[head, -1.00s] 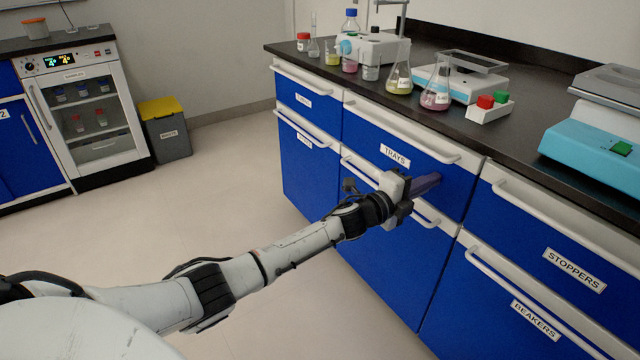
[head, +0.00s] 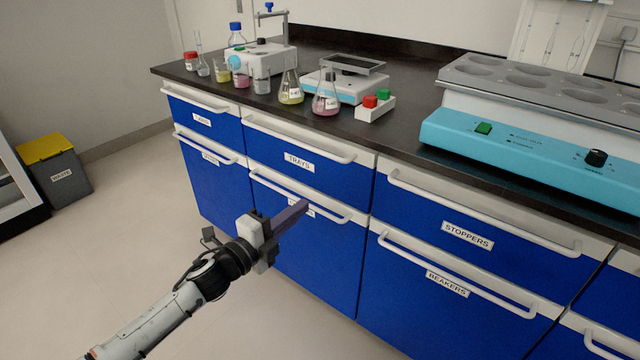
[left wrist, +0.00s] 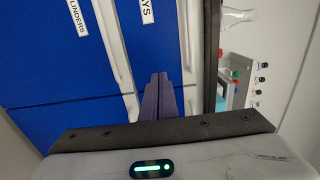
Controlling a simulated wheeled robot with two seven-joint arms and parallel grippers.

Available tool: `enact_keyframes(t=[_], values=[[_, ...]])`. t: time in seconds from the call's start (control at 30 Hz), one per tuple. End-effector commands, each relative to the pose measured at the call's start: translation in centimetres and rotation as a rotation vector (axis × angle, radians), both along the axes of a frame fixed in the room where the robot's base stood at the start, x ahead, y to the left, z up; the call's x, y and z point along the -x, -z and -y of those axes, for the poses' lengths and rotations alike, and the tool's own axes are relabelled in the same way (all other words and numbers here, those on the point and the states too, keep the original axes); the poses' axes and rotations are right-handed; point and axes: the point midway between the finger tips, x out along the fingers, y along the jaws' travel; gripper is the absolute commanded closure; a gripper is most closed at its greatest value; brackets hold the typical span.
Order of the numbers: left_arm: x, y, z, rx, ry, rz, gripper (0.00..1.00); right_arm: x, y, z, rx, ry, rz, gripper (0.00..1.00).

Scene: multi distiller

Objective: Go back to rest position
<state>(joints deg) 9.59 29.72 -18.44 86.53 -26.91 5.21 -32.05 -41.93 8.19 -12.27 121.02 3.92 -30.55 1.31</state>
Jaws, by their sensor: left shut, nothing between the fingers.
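My left gripper (head: 300,211) is shut and empty, reaching in from the lower left in the head view. It is in front of the blue cabinet, by the lower drawer below the one labelled TRAYS (head: 299,162). Its closed fingers partly cover that lower drawer's label. In the left wrist view the closed fingers (left wrist: 160,98) point toward the blue drawer fronts and white handles. Whether the fingers touch the cabinet is hard to tell. My right gripper is not in view.
The dark bench top (head: 405,130) holds flasks, a balance (head: 345,86), a small rack (head: 376,107) and a blue multi-position unit (head: 540,150). All visible drawers look shut. A grey bin with a yellow lid (head: 45,149) stands at the left. The floor there is clear.

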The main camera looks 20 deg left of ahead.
Motion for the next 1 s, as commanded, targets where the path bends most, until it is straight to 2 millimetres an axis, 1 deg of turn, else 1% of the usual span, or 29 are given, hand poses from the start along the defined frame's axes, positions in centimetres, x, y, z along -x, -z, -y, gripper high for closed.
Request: enact_keyframes(t=[0.1,0.17,0.27,0.37,0.4,0.43,0.47,0.5,0.57,0.6,0.7,0.87,0.9,0.97,1.0], values=[[0.2,0.2,0.0,0.006,-0.001,-0.004,1.0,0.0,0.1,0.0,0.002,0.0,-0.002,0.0],[0.8,0.9,0.4,0.036,-0.005,-0.026,1.0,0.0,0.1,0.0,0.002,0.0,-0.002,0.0],[3.2,3.5,1.7,0.167,-0.031,-0.117,1.0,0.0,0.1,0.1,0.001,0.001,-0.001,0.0],[7.8,7.6,3.7,0.399,-0.094,-0.283,1.0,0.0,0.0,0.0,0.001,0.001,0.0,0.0],[10.0,9.3,4.4,0.505,-0.132,-0.361,1.0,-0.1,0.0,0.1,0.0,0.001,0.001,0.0],[11.7,10.4,5.0,0.584,-0.161,-0.419,1.0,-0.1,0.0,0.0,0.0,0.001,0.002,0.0],[13.3,11.4,5.5,0.659,-0.191,-0.474,1.0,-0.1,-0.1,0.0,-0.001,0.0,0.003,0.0],[15.4,12.6,6.0,0.748,-0.229,-0.54,1.0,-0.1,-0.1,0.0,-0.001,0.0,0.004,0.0],[18.1,14.0,6.8,0.864,-0.286,-0.629,1.0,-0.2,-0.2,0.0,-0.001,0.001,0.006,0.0],[19.8,14.8,7.2,0.931,-0.321,-0.681,1.0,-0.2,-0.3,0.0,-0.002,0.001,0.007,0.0],[23.8,16.2,8.2,1.08,-0.405,-0.797,1.0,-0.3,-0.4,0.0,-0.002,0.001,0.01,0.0],[29.3,17.5,9.6,1.278,-0.537,-0.95,1.0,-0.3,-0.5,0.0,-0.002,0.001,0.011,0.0],[30.6,17.7,9.9,1.324,-0.569,-0.984,1.0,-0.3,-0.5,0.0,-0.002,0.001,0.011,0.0],[32.5,17.9,10.4,1.391,-0.619,-1.034,1.0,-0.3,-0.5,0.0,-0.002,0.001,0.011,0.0],[32.8,16.9,10.4,1.404,-0.631,-1.044,1.0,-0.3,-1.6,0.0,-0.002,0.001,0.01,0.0]])
